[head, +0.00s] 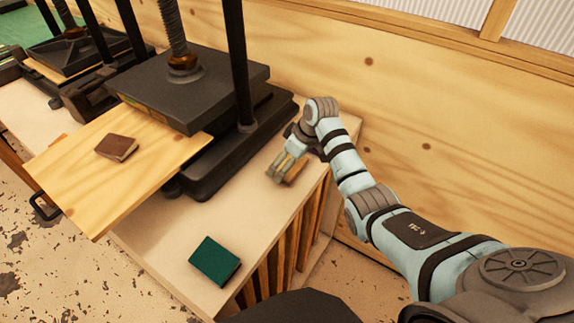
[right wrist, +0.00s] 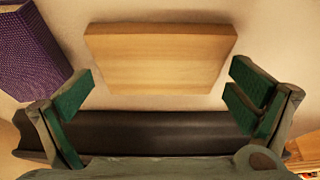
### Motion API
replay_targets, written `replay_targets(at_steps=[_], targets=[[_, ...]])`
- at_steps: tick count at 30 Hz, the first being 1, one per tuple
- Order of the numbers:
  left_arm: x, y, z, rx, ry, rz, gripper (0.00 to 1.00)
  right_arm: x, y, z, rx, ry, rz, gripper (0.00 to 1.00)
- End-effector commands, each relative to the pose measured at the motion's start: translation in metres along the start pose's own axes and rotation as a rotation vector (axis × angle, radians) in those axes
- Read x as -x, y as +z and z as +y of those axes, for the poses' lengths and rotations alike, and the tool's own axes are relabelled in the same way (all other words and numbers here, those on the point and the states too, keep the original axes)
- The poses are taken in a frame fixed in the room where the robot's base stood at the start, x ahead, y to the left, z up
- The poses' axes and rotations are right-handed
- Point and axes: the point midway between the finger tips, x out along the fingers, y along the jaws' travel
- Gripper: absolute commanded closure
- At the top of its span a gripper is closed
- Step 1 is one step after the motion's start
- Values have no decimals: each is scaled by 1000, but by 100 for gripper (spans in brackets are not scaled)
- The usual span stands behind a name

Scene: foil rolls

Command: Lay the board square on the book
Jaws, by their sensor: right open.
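A small light wooden board (head: 294,173) lies on the pale bench top beside the press, partly hidden by my right gripper (head: 281,168). In the right wrist view the board (right wrist: 160,58) shows as a pale slab between the spread green-padded fingers, which stand apart from its two ends. My right gripper is open and empty. A green book (head: 215,261) lies flat near the bench's front edge. A brown book (head: 117,147) lies on a larger plywood sheet (head: 75,185) that sticks out of the press. My left gripper is not in view.
A black screw press (head: 195,85) stands left of my right gripper, with a post close by. A purple patterned object (right wrist: 30,52) lies left of the board in the wrist view. The bench top (head: 150,245) between press and green book is clear. A wooden wall (head: 370,100) rises behind.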

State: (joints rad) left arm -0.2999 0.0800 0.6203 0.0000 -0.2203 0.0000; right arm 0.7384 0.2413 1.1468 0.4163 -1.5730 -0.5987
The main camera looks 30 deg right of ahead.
Motion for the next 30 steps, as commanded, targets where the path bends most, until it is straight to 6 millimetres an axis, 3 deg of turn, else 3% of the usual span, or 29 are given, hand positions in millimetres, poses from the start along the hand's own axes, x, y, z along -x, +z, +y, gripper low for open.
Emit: replay_targets(at_steps=[11, 12, 19, 30], targets=[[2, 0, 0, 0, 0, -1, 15, -2, 1, 0, 0, 0, 0, 0], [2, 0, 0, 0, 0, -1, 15, -2, 1, 0, 0, 0, 0, 2], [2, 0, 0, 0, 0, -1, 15, -2, 1, 0, 0, 0, 0, 38], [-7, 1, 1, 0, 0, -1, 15, 1, -1, 0, 0, 2, 3, 38]])
